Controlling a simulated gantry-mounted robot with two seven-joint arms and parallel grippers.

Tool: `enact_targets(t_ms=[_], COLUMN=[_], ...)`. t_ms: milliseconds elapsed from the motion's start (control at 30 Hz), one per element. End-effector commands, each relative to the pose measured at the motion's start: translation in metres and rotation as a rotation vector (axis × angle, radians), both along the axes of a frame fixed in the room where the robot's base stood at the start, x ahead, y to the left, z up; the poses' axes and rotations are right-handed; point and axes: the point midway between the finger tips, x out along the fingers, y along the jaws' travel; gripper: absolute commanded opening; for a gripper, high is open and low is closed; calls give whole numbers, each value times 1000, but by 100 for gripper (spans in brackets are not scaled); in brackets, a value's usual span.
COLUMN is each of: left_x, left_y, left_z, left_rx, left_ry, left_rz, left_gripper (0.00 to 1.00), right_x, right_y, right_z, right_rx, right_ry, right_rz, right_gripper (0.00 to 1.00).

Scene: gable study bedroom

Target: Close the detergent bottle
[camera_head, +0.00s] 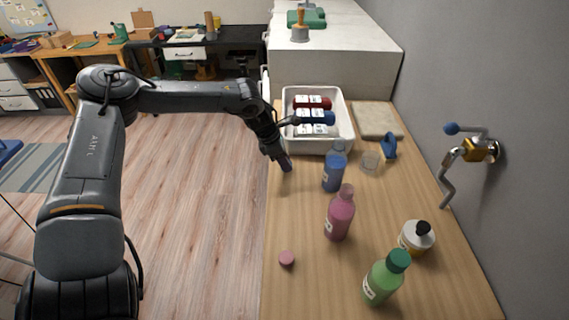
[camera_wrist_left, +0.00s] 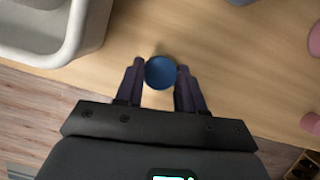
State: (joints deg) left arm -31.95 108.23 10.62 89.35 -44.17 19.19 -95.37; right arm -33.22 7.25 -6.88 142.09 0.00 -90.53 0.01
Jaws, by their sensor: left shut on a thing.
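My left gripper (camera_head: 286,164) is low over the table's left edge, left of the blue bottle. In the left wrist view its two fingers (camera_wrist_left: 160,88) are closed on a round blue cap (camera_wrist_left: 160,72); the head view does not clearly show this cap. The blue bottle (camera_head: 333,172) stands upright, apart from the gripper; a bit of it shows in the left wrist view (camera_wrist_left: 240,1). The pink bottle (camera_head: 340,217) stands upright nearer the front. A pink cap (camera_head: 286,258) lies on the table to its left. My right gripper is not in view.
A white bin (camera_head: 345,138) with several bottles stands behind the gripper. A green-capped bottle (camera_head: 382,280) and a black-capped bottle (camera_head: 415,238) stand in front. A tap (camera_head: 472,152) juts from the wall.

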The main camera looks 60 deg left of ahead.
Motion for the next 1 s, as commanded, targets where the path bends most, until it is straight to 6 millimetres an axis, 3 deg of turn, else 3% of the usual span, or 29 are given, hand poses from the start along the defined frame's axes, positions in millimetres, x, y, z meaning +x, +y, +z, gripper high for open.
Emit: enact_targets(t_ms=[167, 533, 733, 1000], left_x=[2, -9, -13, -15], left_y=[0, -77, -102, -115], left_z=[28, 71, 86, 95], left_rx=[1, 3, 2, 0], left_ry=[-6, -3, -2, 1], left_rz=[-1, -4, -2, 0], left_gripper=[10, 10, 10, 10], right_x=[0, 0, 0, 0], right_y=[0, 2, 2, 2], right_z=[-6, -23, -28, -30], right_rx=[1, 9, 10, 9], right_ry=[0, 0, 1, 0], right_rz=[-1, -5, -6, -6], right_gripper=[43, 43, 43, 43])
